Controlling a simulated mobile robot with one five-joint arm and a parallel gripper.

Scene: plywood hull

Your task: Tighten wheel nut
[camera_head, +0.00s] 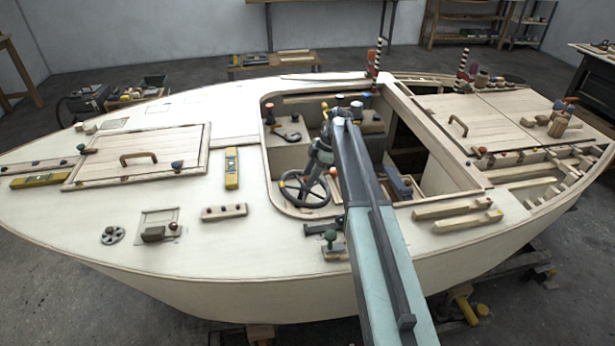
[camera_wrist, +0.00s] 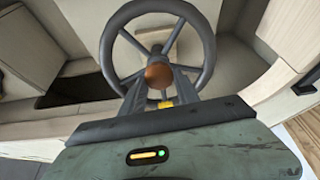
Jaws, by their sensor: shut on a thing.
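The dark steering wheel (camera_head: 304,203) stands in the open cockpit. In the wrist view its rim (camera_wrist: 204,42) and spokes show face on. The wheel nut (camera_wrist: 158,75), a round copper-brown knob, sits at the hub in the middle of the wheel. My gripper (camera_wrist: 159,87) reaches to the hub from below in the wrist view, its two dark fingers shut on the nut, one on each side. In the head view my gripper (camera_head: 312,174) is beside the wheel's hub, and the nut is hidden there.
The cockpit coaming (camera_head: 268,150) surrounds the wheel closely. A wooden hatch (camera_head: 105,165) lies on the left deck, with a yellow level (camera_head: 232,168) beside it. A block with a dark green knob (camera_head: 331,236) stands on the near deck edge by my arm.

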